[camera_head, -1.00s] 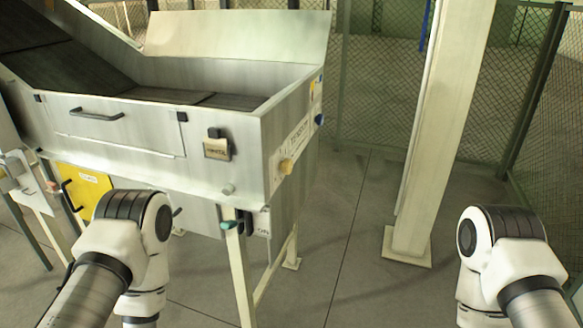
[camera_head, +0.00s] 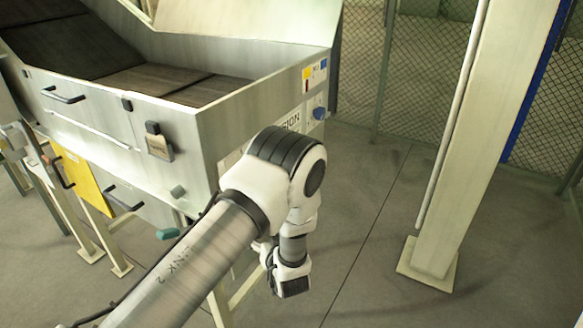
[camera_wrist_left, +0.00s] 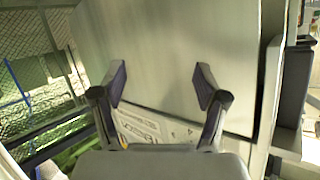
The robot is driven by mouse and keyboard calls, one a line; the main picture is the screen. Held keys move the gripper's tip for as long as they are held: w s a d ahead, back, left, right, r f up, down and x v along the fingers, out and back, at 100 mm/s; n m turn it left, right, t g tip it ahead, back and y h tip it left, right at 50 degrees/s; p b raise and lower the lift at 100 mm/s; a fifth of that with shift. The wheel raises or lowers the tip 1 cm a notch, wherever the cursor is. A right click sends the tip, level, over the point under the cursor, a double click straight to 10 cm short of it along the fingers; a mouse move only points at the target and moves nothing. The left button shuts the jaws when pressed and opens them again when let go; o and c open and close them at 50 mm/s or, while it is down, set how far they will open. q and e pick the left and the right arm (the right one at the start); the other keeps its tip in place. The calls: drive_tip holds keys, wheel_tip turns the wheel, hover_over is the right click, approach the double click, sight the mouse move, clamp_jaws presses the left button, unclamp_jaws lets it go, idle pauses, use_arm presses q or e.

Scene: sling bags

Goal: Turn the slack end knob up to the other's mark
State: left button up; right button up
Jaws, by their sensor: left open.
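A blue knob (camera_head: 318,113) sits on the end face of the pale metal machine (camera_head: 200,150), beside a label panel ending in "SION". The lower part of that end face is hidden behind my left arm, and no second end knob shows there. My left gripper (camera_head: 291,284) hangs low in front of the end face, small and partly hidden in the head view. In the left wrist view my left gripper (camera_wrist_left: 161,83) is open and empty, its fingers spread before a pale metal panel. No knob mark can be read. My right gripper is out of view.
A pale steel post (camera_head: 455,150) stands on the floor to the right, with mesh fencing (camera_head: 410,80) behind. The floor between machine and post is clear. A teal handle (camera_head: 167,233) and a yellow panel (camera_head: 82,180) are at the machine's lower front.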

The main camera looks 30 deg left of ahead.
use_arm(q)
drive_tip(key=w+d+r+n+g+y+b, duration=0.15)
drive_tip(key=r+n+g+y, duration=0.25)
drive_tip(key=r+n, duration=0.4)
drive_tip(key=w+d+r+n+g+y+b, duration=0.15)
drive_tip(key=r+n+g+y, duration=0.3)
drive_tip(key=r, duration=0.55)
drive_tip(key=shift+n+t, duration=0.35)
drive_tip(key=shift+n, duration=0.1)
drive_tip(key=a+p, duration=0.1)
drive_tip(key=a, duration=0.4)
drive_tip(key=w+a+p, duration=0.1)
drive_tip(key=a, duration=0.1)
drive_tip(key=shift+a+p, duration=0.35)
drive_tip(key=shift+a, duration=0.05)
drive_tip(key=shift+r, duration=0.1)
drive_tip(key=shift+c, duration=0.3)
drive_tip(key=c, duration=1.1)
